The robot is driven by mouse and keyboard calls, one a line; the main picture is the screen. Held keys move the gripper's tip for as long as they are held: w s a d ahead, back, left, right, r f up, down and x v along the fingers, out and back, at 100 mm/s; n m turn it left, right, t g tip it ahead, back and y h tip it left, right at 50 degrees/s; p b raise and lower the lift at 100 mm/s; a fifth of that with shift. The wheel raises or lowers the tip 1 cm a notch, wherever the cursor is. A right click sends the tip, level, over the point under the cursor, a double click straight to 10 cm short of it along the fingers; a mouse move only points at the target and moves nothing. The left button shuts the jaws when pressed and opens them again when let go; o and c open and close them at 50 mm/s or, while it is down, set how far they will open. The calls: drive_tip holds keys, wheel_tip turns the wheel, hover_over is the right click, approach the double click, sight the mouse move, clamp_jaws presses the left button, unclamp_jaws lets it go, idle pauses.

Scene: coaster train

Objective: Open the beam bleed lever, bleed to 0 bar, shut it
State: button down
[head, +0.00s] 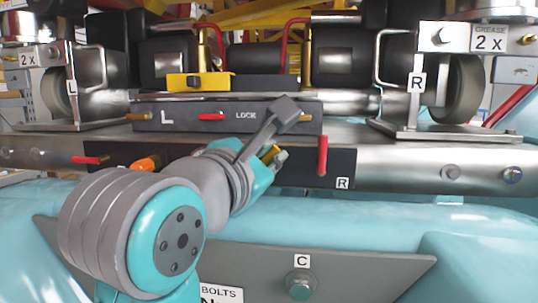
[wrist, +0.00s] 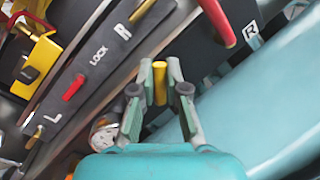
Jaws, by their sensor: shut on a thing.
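My gripper (head: 274,158) is at the dark lower panel (head: 338,170) on the beam, left of its R label. In the wrist view my gripper (wrist: 161,72) is shut on a yellow lever (wrist: 160,88), which stands between the two fingers. In the head view only a bit of the yellow lever (head: 268,153) shows beside my gripper. I take it for the beam bleed lever; no label on it can be read. A round gauge (wrist: 103,132) is partly seen left of the fingers; its reading is too small to tell.
A red lever (head: 322,156) stands up right of my gripper; another red lever (head: 92,160) lies at the panel's left. An orange knob (head: 147,163) is behind my arm. The LOCK panel (head: 180,115) with a red lever is above. A yellow box (head: 200,82) sits on top.

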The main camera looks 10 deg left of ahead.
drive_tip(key=shift+m, duration=0.3)
drive_tip(key=m, duration=0.2)
drive_tip(key=d+f+m+g, duration=0.1)
drive_tip(key=m, duration=0.1)
drive_tip(key=shift+y, duration=0.3)
drive_tip(key=shift+d+f+m+g+y, duration=0.1)
drive_tip(key=shift+f+m+g+y, duration=0.2)
drive_tip(key=shift+m, duration=0.75)
drive_tip(key=shift+d+f+m+g+y, duration=0.1)
drive_tip(key=shift+f+m+y, duration=0.3)
drive_tip(key=shift+m, duration=0.65)
drive_tip(key=c, duration=1.2)
unclamp_jaws()
drive_tip(key=v, duration=1.2)
drive_tip(key=shift+a, duration=0.1)
